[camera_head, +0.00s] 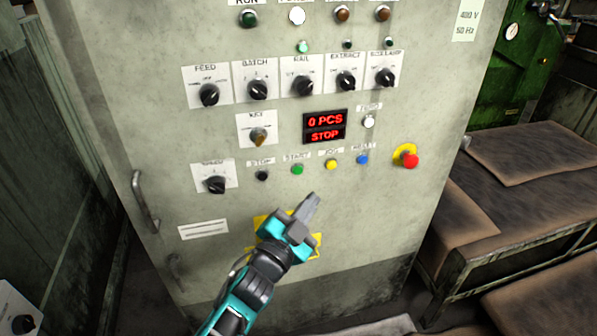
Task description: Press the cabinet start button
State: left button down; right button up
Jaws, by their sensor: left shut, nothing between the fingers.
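The control cabinet (370,229) stands upright in front of me. Its green START button (297,169) sits in the lower row, between the black STOP button (262,176) and the yellow JOG button (330,164). A blue button (362,159) is further right. The red display (324,126) reads "0 PCS STOP". My left gripper (313,198) is shut and empty. Its tip shows just below and right of the START button, apart from it in the picture. I cannot tell how far the tip is from the panel. My right gripper is not in view.
A red emergency stop (410,161) on a yellow base sits at the row's right end. Selector knobs and lamps fill the panel above. A door handle (144,202) sticks out at the left. Brown-covered benches (520,190) stand at the right. My arm covers part of a yellow label.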

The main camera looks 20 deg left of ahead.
aim_at(298, 170)
pick_arm(q)
jog(key=shift+w+a+b, duration=0.15)
jog(key=shift+w+a, duration=0.5)
jog(key=shift+w, duration=0.3)
jog(key=shift+w+a+b, duration=0.1)
jog(key=shift+w+a, duration=0.5)
jog(key=shift+w, duration=0.3)
jog(key=shift+w+a+b, duration=0.15)
jog(key=shift+w+a, duration=0.5)
jog(key=shift+w, duration=0.3)
jog(key=shift+w+a, duration=0.2)
jog(key=shift+w, duration=0.15)
